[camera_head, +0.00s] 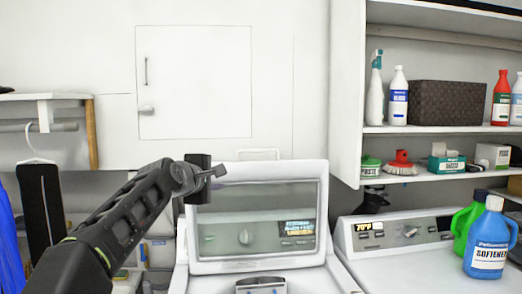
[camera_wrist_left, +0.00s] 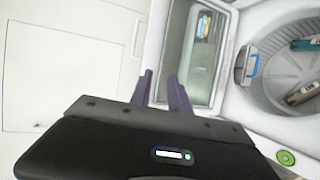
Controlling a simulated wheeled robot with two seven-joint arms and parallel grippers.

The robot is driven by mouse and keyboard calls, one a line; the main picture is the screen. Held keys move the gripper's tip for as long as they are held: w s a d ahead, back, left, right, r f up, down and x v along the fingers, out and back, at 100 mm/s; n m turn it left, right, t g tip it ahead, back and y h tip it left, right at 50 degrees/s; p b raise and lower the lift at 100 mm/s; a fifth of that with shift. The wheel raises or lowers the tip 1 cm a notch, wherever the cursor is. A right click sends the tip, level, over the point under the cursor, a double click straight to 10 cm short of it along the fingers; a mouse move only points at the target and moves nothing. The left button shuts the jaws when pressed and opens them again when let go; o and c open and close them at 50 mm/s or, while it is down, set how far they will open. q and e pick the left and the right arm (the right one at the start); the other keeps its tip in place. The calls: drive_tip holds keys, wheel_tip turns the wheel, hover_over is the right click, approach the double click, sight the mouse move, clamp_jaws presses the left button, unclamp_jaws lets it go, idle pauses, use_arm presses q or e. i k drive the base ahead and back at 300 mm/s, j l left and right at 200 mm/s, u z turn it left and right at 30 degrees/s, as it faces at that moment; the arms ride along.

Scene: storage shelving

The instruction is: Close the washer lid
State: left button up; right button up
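The washer lid (camera_head: 257,263) stands raised, a white frame around a glass panel; it also shows in the left wrist view (camera_wrist_left: 217,70). Below it the washer (camera_head: 205,284) is mostly cut off in the head view, while the left wrist view shows its open round drum (camera_wrist_left: 272,82). My left gripper (camera_head: 218,171) is at the lid's upper left corner. In the left wrist view its two fingers (camera_wrist_left: 162,90) are apart, with the lid's side edge appearing between or just behind them. I cannot tell whether they touch it. My right gripper is not in view.
A second machine (camera_head: 430,262) on the right bears a blue softener bottle (camera_head: 489,240) and a green jug (camera_head: 466,225). Shelves (camera_head: 440,130) with bottles and a basket (camera_head: 447,102) are above. A hanger rail (camera_head: 60,127) is at left. A white wall cabinet (camera_head: 195,80) is behind.

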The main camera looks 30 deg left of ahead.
sight(239, 172)
drive_tip(key=i+j, duration=0.25)
drive_tip(key=i, duration=0.25)
drive_tip(key=i+j, duration=0.25)
drive_tip(key=i, duration=0.3)
